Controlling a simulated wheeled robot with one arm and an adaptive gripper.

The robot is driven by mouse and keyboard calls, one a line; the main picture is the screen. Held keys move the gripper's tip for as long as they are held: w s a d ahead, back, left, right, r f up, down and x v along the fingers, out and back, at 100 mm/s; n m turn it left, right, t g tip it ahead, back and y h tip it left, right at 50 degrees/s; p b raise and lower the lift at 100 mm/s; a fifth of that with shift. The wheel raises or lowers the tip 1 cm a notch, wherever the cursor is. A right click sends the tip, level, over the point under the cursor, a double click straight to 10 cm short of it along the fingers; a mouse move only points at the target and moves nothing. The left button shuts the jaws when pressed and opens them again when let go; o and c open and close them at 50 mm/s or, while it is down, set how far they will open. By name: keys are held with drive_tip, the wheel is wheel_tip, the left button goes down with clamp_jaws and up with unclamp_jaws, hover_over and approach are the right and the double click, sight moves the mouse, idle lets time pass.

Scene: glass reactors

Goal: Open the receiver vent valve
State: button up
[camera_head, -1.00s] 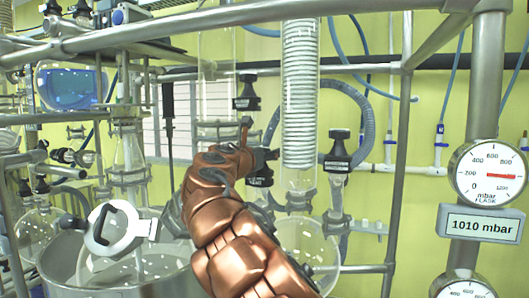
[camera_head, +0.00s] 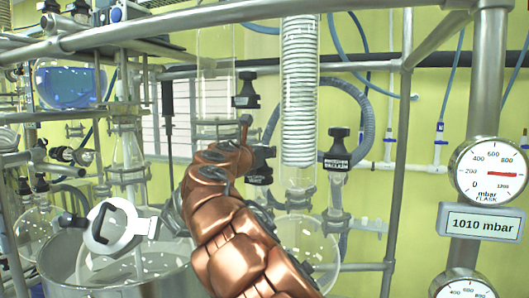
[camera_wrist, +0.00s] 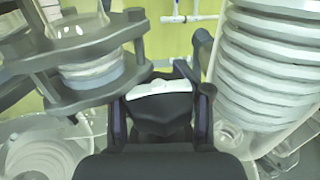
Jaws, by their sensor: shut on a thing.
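The receiver vent valve is a black knob with a small label (camera_head: 260,179), just right of the end of my copper-coloured arm in the head view. In the wrist view the knob (camera_wrist: 162,108) sits between the two dark fingers of my gripper (camera_wrist: 162,116), with a pale strip along its top edge. The fingers are closed against its sides. In the head view my arm's wrist hides most of the gripper and part of the valve. I cannot tell how far the knob is turned.
A similar black valve (camera_head: 337,150) stands to the right, and another (camera_head: 247,90) above. A glass coil condenser (camera_head: 299,95) is close right of the gripper. Metal frame bars surround the glassware. The flask gauge display (camera_head: 480,222) reads 1010 mbar.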

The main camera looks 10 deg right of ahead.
drive_tip(key=shift+a, duration=0.15)
drive_tip(key=shift+n+t+y+p, duration=0.55)
drive_tip(key=shift+n+t+y, duration=0.2)
drive_tip(key=shift+y, duration=0.25)
drive_tip(key=shift+w+a+f+n+t+y+p, duration=0.1)
drive_tip(key=shift+a+n+t+y+p, duration=0.1)
drive_tip(key=shift+n+t+y, duration=0.35)
drive_tip(key=shift+w+a+f+n+t+y+p, duration=0.1)
drive_tip(key=shift+n+t+y+p, duration=0.1)
drive_tip(key=shift+n+y, duration=0.65)
drive_tip(key=y, duration=0.1)
drive_tip(key=n+y, duration=0.1)
drive_tip(key=n+t+y, duration=0.1)
drive_tip(key=y, duration=0.1)
drive_tip(key=shift+w+a, duration=0.1)
drive_tip(key=shift+a, duration=0.15)
drive_tip(key=shift+a+n+y, duration=0.2)
drive_tip(key=shift+n+y, duration=0.6)
drive_tip(key=shift+y, duration=0.45)
drive_tip(key=shift+a+n+y, duration=0.15)
drive_tip(key=shift+n+y, duration=0.6)
drive_tip(key=shift+y, duration=0.5)
drive_tip(key=o, duration=1)
drive_tip(key=shift+r, duration=0.15)
